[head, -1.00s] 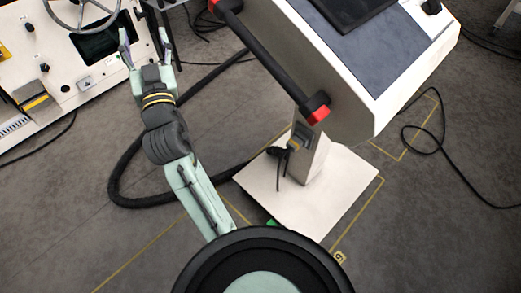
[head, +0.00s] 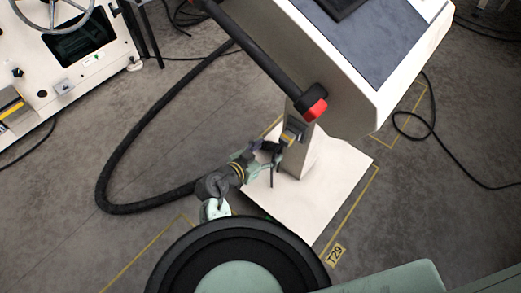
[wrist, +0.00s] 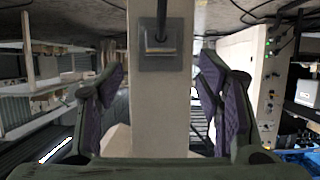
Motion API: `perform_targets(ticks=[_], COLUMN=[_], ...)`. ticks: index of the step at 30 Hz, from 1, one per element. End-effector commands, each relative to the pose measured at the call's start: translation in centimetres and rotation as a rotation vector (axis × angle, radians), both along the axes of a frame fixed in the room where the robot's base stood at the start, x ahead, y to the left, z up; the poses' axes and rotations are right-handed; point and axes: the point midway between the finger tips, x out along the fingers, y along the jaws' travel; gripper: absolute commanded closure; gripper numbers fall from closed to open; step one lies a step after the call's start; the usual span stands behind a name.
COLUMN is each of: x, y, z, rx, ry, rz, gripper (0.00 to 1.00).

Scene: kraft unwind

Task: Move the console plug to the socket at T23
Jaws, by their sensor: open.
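The console's pale pedestal (head: 304,152) stands on a white base plate. On its left side is a socket plate (head: 293,132) with the dark console plug (head: 270,146) and a thin cable hanging from it. My gripper (head: 274,157) is open at the plug and partly hides it; I cannot tell whether it touches. In the wrist view, both fingers stand apart on either side of the pedestal. The grey socket plate (wrist: 160,56) shows between and beyond the fingertips, with the dark plug and cable (wrist: 162,22) on it. No T23 marking is readable.
A floor label (head: 335,255) reads T29 beside yellow floor lines. A thick black hose (head: 112,165) loops across the floor at left. The console's black bar with red ends (head: 272,62) overhangs near the pedestal. A white machine with a handwheel (head: 55,55) is at upper left.

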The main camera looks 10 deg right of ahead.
Motion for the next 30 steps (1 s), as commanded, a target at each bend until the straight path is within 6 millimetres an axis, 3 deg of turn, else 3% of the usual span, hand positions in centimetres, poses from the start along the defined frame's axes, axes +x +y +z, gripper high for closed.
perform_targets(ticks=[15,30], x=[4.8,5.6], y=[-6.3,-7.3], z=[-2.9,-3.7], rx=[-0.001,0.000], ry=[-0.002,-0.001], rz=[0.003,0.005], gripper=[0.40,0.41])
